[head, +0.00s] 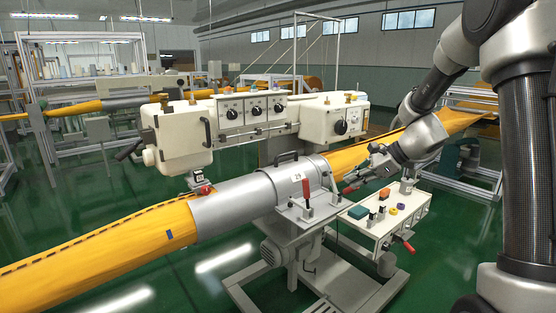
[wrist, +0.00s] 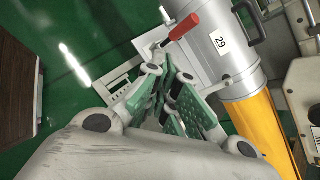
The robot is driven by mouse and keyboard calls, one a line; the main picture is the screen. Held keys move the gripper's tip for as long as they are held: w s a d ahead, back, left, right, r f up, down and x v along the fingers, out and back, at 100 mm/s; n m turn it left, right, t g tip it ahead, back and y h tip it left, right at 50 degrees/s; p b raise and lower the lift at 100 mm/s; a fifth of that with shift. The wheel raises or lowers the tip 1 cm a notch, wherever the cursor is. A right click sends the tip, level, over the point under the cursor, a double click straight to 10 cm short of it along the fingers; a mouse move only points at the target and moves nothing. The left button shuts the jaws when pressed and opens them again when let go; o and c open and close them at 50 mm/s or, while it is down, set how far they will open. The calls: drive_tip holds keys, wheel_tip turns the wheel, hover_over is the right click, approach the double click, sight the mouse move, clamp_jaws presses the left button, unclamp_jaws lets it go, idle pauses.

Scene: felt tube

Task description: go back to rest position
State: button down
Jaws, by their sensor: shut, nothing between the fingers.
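My gripper (head: 352,181) is at the right of the grey metal tube (head: 240,200), above the clamp stand's right side. In the wrist view my gripper (wrist: 168,82) shows its green-padded fingers close together, with nothing between them. A red-handled toggle clamp (wrist: 183,27) lies just beyond the fingertips in that view. In the head view a red handle (head: 307,188) stands upright on the clamp plate, and another red tip shows close to my fingertips. I cannot tell whether my fingers touch any handle.
Yellow felt (head: 100,249) runs through the tube, labelled 29. A white machine head (head: 178,135) with dials stands behind it. A white control box (head: 390,222) with small coloured parts lies below my gripper. Green floor (head: 455,245) is open at the right.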

drive_tip(key=s+d+r+n+h, duration=0.2)
drive_tip(key=s+n, duration=0.4)
drive_tip(key=s, duration=0.5)
drive_tip(key=s+d+r+n+h, duration=0.3)
drive_tip(key=s+n, duration=0.4)
drive_tip(key=s, duration=0.4)
drive_tip(key=s+d+r+n+h, duration=0.3)
drive_tip(key=s+n, duration=0.3)
drive_tip(key=s, duration=0.5)
drive_tip(key=shift+s+d+r+n, duration=0.3)
drive_tip(key=shift+d+r+n, duration=0.1)
drive_tip(key=shift+d+r, duration=0.5)
drive_tip(key=shift+g, duration=0.3)
